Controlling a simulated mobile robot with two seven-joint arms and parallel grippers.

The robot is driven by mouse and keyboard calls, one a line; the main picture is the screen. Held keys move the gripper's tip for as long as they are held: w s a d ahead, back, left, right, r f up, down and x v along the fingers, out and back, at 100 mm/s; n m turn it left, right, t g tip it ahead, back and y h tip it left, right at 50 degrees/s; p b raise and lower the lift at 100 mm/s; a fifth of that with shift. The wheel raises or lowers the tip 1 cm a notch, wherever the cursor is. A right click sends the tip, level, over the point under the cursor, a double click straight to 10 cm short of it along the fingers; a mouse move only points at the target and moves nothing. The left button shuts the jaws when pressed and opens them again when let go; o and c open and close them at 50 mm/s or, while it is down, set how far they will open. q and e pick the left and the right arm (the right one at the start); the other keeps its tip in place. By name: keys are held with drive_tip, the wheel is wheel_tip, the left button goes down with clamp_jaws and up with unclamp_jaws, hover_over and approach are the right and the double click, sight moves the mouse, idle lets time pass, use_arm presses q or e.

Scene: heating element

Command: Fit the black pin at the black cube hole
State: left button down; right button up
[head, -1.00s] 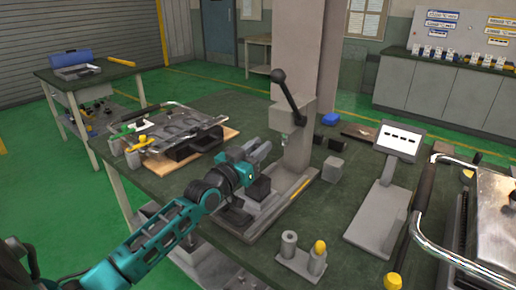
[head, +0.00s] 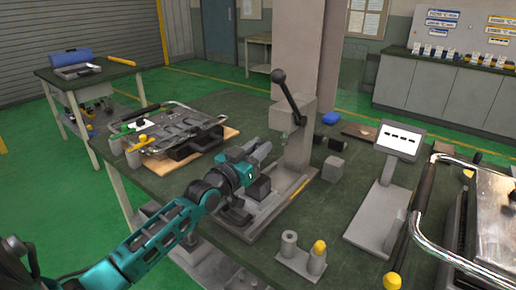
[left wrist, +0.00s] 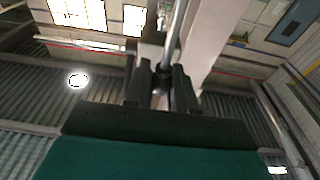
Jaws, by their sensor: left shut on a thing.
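The black cube (head: 259,189) sits on the base of the grey lever press, just below my left gripper; its hole cannot be made out. My left gripper (head: 266,149) is above the cube and beside the press column, under the press head. In the left wrist view the gripper (left wrist: 161,86) is shut on a small dark piece (left wrist: 161,82), probably the black pin, mostly hidden between the fingers. A metal rod (left wrist: 176,38) of the press stands directly beyond the fingertips. My right gripper is not in view.
The press (head: 299,135) has a black lever on top. A grey block (head: 333,169) and a two-post holder with a yellow-topped post (head: 318,256) are nearby. A display stand (head: 385,195) is on the right; a metal tray (head: 180,132) is behind on the left.

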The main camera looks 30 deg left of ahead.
use_arm(q)
drive_tip(key=shift+p, duration=0.35)
idle(0.7)
drive_tip(key=shift+f+b, duration=1.55)
drive_tip(key=shift+f, duration=0.6)
drive_tip(key=c, duration=0.9)
unclamp_jaws()
drive_tip(key=shift+f, duration=0.15)
drive_tip(key=shift+o, duration=0.2)
drive_tip(key=shift+s+f, duration=0.25)
drive_tip(key=shift+s, duration=0.3)
drive_tip(key=s+a+f, duration=0.1)
drive_tip(key=s, duration=1)
drive_tip(key=shift+s+p, duration=0.35)
